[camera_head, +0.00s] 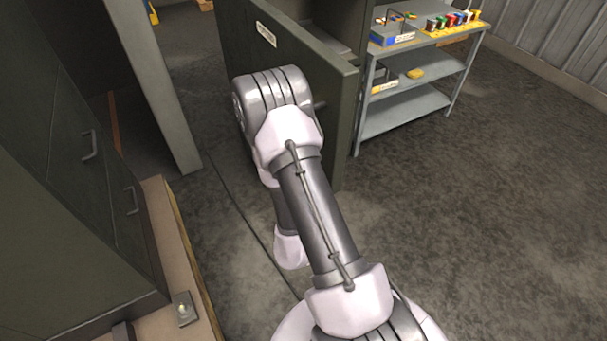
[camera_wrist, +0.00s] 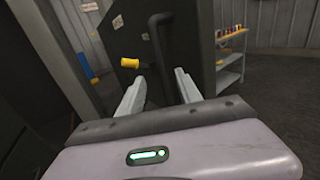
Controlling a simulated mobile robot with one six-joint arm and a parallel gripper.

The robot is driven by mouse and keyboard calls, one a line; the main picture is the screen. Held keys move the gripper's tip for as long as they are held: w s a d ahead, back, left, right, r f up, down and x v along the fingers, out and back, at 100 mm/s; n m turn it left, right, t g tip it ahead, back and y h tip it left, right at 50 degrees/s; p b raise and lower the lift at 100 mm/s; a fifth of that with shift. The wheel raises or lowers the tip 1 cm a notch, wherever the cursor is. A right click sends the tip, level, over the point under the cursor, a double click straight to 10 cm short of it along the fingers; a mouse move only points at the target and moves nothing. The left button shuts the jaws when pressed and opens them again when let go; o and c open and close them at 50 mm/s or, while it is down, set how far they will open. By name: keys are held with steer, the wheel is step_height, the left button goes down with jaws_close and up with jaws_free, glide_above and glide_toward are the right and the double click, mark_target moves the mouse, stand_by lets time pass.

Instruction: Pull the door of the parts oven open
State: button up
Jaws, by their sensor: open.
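The oven door (camera_head: 300,55) is a dark grey-green panel with a white label. It stands at an angle, with a gap between it and the oven body, and part of the inside shows behind its top edge. In the wrist view the door (camera_wrist: 208,35) fills the middle. Its dark bar handle (camera_wrist: 158,42) runs down between the two pale fingers of my gripper (camera_wrist: 160,82). The fingers are apart, one on each side of the bar; I cannot tell whether either touches it. In the head view my arm hides the gripper and most of the handle.
A grey shelf rack (camera_head: 415,85) with small parts stands right of the door. A dark cabinet (camera_head: 75,150) with handles and a wooden-edged bench are at left. A yellow cylinder (camera_wrist: 130,62) shows left of the handle. The floor at right is clear.

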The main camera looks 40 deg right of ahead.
steer(key=p+v, duration=0.2)
steer(key=v, duration=0.4)
steer(key=shift+p, duration=0.4)
steer(key=shift+w, duration=0.1)
